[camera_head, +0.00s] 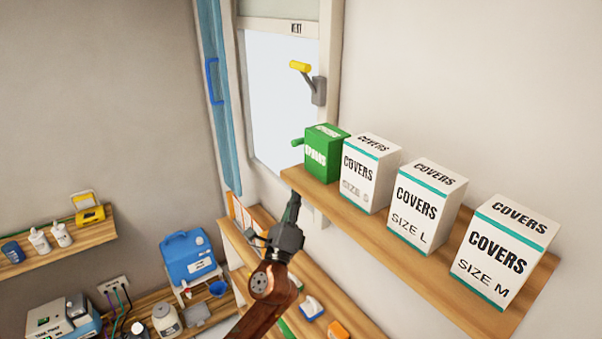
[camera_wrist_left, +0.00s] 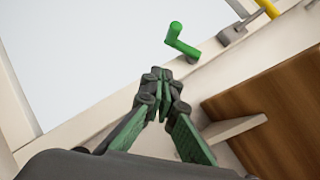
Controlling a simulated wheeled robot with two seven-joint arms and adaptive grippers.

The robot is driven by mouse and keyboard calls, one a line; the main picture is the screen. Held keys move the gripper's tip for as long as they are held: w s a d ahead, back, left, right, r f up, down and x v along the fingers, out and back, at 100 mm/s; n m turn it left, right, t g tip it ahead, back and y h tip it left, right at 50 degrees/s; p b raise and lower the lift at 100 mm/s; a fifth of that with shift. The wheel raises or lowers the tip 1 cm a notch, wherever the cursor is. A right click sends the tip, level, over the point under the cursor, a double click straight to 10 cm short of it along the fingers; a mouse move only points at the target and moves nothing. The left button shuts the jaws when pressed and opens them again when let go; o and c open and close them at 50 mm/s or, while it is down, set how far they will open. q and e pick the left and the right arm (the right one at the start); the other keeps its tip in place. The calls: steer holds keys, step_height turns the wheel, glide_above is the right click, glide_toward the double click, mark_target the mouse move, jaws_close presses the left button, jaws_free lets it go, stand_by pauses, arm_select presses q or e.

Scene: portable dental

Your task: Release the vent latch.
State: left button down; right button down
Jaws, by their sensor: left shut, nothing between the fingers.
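Two handles show on the window frame; I cannot tell from any marking which is the vent latch. A yellow-gripped lever (camera_head: 300,66) on a grey mount (camera_head: 318,91) sits higher up, and its yellow part (camera_wrist_left: 270,8) is cut off in the left wrist view. A green handle (camera_head: 298,142) sits lower, partly hidden behind the green box; the left wrist view shows it bent (camera_wrist_left: 178,42). My left gripper (camera_head: 295,196) is shut and empty, below the green handle and apart from it. Its fingertips (camera_wrist_left: 161,76) point towards the frame. My right gripper is not in view.
A wooden shelf (camera_head: 352,221) holds a green box (camera_head: 322,155) and three white cover boxes (camera_head: 420,205), close to the right of my gripper. A blue curtain (camera_head: 215,100) hangs left of the window. A lower shelf and a counter with dental items lie below.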

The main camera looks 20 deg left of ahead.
arm_select(q)
steer(key=b+v, duration=0.1)
steer(key=v, duration=0.4)
steer(key=shift+s+a+f, duration=0.15)
steer(key=shift+s+a, duration=0.05)
